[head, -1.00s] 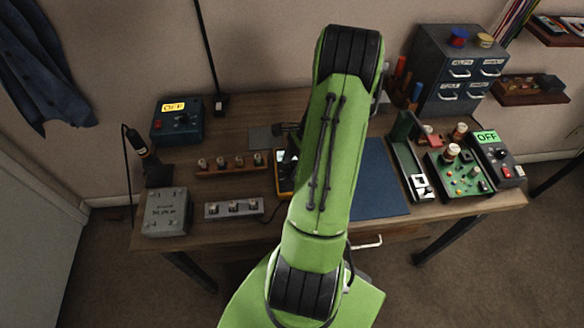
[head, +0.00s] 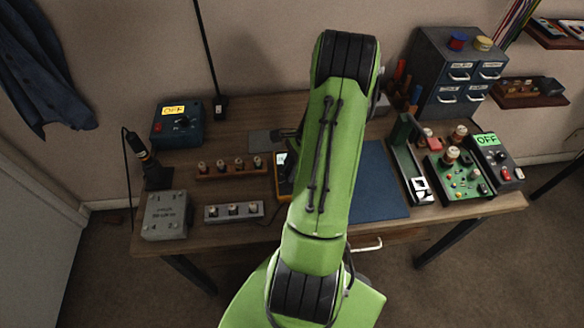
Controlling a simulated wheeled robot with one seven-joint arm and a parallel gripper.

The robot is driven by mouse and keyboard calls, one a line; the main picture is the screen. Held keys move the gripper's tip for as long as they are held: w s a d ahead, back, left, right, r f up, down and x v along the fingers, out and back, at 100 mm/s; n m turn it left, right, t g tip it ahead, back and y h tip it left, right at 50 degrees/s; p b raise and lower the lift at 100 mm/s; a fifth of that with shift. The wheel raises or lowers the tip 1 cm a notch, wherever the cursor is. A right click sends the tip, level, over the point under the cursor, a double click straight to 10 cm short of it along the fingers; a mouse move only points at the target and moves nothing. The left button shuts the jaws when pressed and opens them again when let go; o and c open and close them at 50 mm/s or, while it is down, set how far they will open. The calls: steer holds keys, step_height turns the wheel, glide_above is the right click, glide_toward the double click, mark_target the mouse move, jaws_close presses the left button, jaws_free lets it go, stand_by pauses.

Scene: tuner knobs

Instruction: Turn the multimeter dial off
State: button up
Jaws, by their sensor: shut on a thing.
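The multimeter (head: 283,188) lies on the workbench in the head view, left of my green arm. Its yellow left edge and a strip of its pale screen (head: 281,159) show. My arm covers the rest of it, and the dial cannot be seen. My gripper's fingers are hidden behind the arm, so their contact with the dial does not show.
A blue box with an OFF label (head: 177,124) stands at the back left. A rack of knobs (head: 230,168) and a grey strip (head: 234,211) sit left of the multimeter. A blue mat (head: 381,185) lies right of my arm, bare where visible.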

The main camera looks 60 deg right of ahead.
steer(key=n, duration=0.2)
steer(key=n+g+p, duration=0.1)
steer(key=n, duration=0.1)
steer(key=n+g, duration=0.1)
steer(key=n, duration=0.1)
steer(key=shift+w+r+p, duration=0.1)
steer(key=shift+w+p, duration=0.15)
steer(key=shift+p, duration=0.05)
steer(key=n+g, duration=0.2)
steer(key=n, duration=0.3)
steer(key=shift+w+n, duration=0.1)
steer(key=shift+n, duration=0.3)
steer(key=n+g+h, duration=0.1)
steer(key=n, duration=0.2)
steer(key=n+g, duration=0.1)
steer(key=n, duration=0.2)
steer(key=shift+w+a+h, duration=0.15)
steer(key=shift+h, duration=0.25)
steer(key=n+h, duration=0.1)
steer(key=n, duration=0.4)
steer(key=shift+a+n+g+h, duration=0.1)
steer(key=shift+n+g+h, duration=0.3)
steer(key=o, duration=1)
